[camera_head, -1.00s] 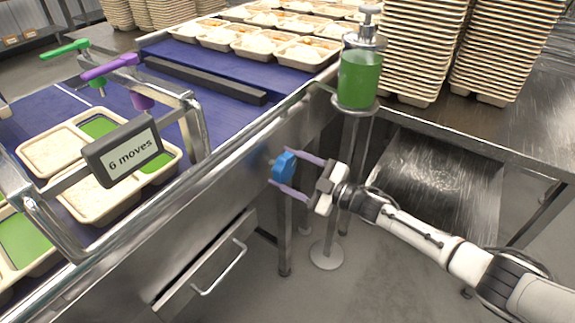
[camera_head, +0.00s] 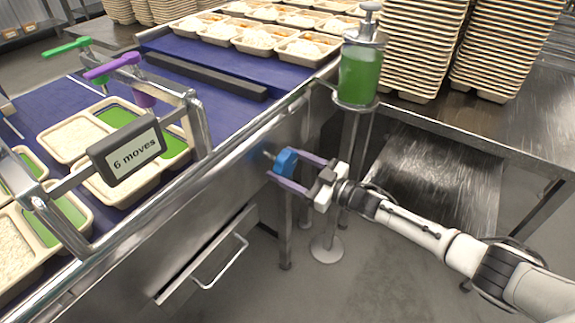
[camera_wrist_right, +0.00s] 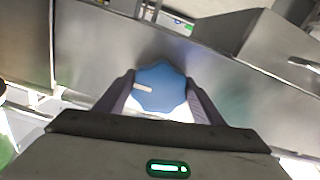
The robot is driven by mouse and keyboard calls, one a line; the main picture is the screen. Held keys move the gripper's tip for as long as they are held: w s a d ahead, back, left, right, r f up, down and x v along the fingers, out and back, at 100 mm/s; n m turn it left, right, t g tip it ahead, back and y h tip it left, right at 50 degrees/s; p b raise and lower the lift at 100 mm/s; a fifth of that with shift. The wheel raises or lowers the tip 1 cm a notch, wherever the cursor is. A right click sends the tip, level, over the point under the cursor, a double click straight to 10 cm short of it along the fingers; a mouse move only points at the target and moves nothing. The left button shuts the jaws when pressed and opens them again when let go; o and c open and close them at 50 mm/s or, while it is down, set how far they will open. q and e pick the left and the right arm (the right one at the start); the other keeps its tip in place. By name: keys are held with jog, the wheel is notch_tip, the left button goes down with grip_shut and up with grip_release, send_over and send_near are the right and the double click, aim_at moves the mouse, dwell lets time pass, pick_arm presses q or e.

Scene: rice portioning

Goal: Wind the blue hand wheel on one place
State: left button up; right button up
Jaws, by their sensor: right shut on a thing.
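The blue hand wheel (camera_head: 285,161) sits on the steel side of the conveyor, facing right. In the right wrist view the wheel (camera_wrist_right: 160,86) shows its lobed face with a white mark pointing left. My right gripper (camera_head: 297,174) is shut on the wheel, one purple finger on each side of its rim. In the right wrist view the gripper (camera_wrist_right: 160,98) has the wheel between its fingers. A sign (camera_head: 126,147) on the metal frame reads "6 moves". Trays with rice and green compartments (camera_head: 72,139) lie on the blue belt (camera_head: 62,110). My left gripper is not in view.
A green soap-like dispenser (camera_head: 360,75) stands on a post just behind my right gripper. Purple (camera_head: 112,67) and green (camera_head: 66,47) levers sit over the belt. Stacked trays (camera_head: 425,45) stand on the steel table at right. A drawer handle (camera_head: 222,264) juts out below.

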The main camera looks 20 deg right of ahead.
jog(key=o, duration=1)
jog(key=shift+o, duration=0.2)
jog(key=v, duration=1)
jog(key=shift+p, duration=0.45)
jog(key=shift+s+d, duration=0.1)
jog(key=shift+d, duration=0.05)
jog(key=s+a+f+m+h, duration=0.4)
jog(key=s+a+f, duration=0.5)
jog(key=s+f+m+g+h, duration=0.1)
jog(key=s+f+g+h, duration=0.1)
jog(key=s, duration=0.7)
jog(key=s+f+m+g+h, duration=0.2)
jog(key=s+f+g, duration=0.1)
jog(key=s, duration=0.5)
jog(key=shift+s+a+f+m+g, duration=0.2)
jog(key=shift+s+f+m+g, duration=0.15)
jog(key=shift+f, duration=0.55)
